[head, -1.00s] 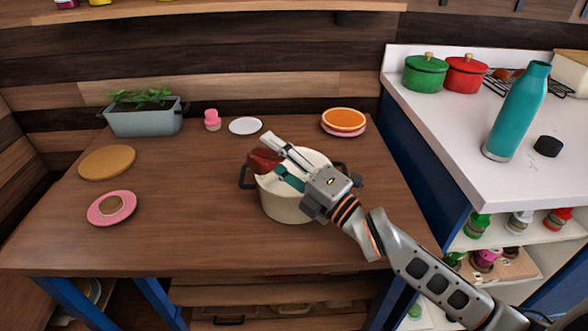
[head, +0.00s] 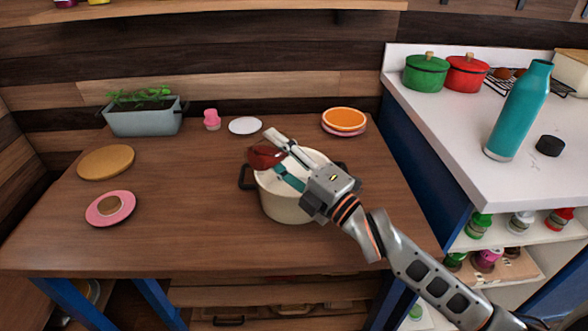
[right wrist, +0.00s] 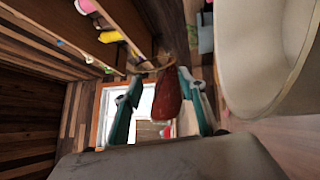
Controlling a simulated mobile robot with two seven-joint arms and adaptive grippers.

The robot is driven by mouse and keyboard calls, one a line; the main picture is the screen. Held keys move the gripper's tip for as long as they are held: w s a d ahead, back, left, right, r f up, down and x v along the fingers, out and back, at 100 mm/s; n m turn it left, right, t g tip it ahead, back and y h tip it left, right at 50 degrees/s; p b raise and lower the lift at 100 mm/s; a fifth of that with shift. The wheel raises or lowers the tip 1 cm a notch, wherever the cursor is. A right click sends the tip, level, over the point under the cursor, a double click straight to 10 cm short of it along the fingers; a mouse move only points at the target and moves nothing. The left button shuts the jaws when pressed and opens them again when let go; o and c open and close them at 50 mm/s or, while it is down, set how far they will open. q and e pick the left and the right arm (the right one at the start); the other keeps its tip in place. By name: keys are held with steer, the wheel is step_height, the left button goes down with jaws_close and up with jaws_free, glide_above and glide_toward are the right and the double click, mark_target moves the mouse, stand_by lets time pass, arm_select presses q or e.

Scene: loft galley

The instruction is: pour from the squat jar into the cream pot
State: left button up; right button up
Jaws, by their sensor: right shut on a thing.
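The cream pot (head: 283,205), with dark side handles, stands on the wooden table; its pale wall also shows at the right of the right wrist view (right wrist: 255,50). My right gripper (head: 273,153) is shut on the dark red squat jar (head: 263,158) and holds it above the pot's left rim. The jar looks tilted, its far end pointing left in the head view. In the right wrist view the jar (right wrist: 169,98) sits between the two teal fingers. Its opening and contents cannot be made out, and no stream shows. The fingers and jar partly cover the pot's inside. My left gripper is not in view.
A planter (head: 143,118), pink jar (head: 212,119), white plate (head: 245,125) and orange plate (head: 344,118) stand along the back. A tan disc (head: 106,162) and pink plate (head: 110,208) lie left. The teal bottle (head: 519,110) stands on the right counter. The table's middle left is clear.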

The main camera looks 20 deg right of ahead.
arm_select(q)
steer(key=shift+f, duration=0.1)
arm_select(e)
steer(key=shift+f+m, duration=0.1)
steer(key=shift+m, duration=0.4)
arm_select(q)
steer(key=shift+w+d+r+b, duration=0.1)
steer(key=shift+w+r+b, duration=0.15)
steer(key=shift+b, duration=0.2)
arm_select(e)
steer(key=shift+w+d+m+h, duration=0.15)
steer(key=shift+m+h, duration=0.15)
steer(key=shift+m, duration=0.2)
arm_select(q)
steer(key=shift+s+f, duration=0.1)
arm_select(e)
steer(key=shift+m, duration=0.3)
steer(key=shift+d+r+m, duration=0.2)
steer(key=shift+m, duration=0.5)
arm_select(q)
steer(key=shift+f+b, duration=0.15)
steer(key=shift+b, duration=0.15)
arm_select(e)
steer(key=shift+w+d+f+m+h, duration=0.1)
steer(key=shift+f+m+h, duration=0.15)
steer(key=shift+m+h, duration=0.15)
